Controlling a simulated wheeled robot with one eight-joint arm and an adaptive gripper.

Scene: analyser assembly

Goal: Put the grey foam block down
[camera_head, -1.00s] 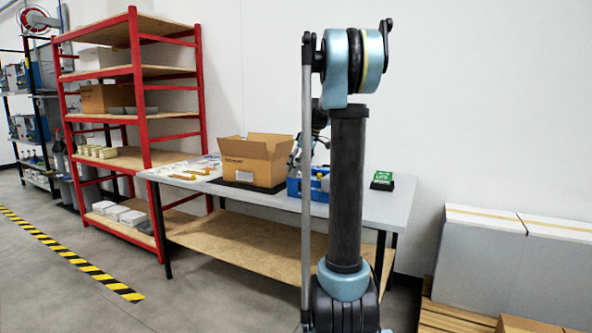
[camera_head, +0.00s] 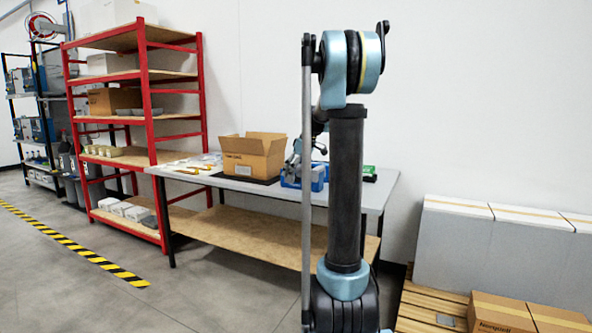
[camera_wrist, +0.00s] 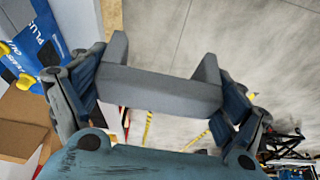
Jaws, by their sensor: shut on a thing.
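The grey foam block (camera_wrist: 160,88) is a long U-shaped piece with a raised end on each side. It is in the wrist view, spanning the space between the two fingers of my gripper (camera_wrist: 165,95). My gripper is shut on it, one finger at each end. Behind the block the wrist view shows grey floor, so it is held in the air. In the head view my arm hides most of my gripper, and the block cannot be made out there.
The grey table (camera_head: 372,198) carries an open cardboard box (camera_head: 252,157) and a blue bin (camera_head: 300,180). A red shelf rack (camera_head: 147,110) stands at left. White-grey boxes (camera_head: 480,250) and a pallet (camera_head: 425,305) are at right. The floor in front is clear.

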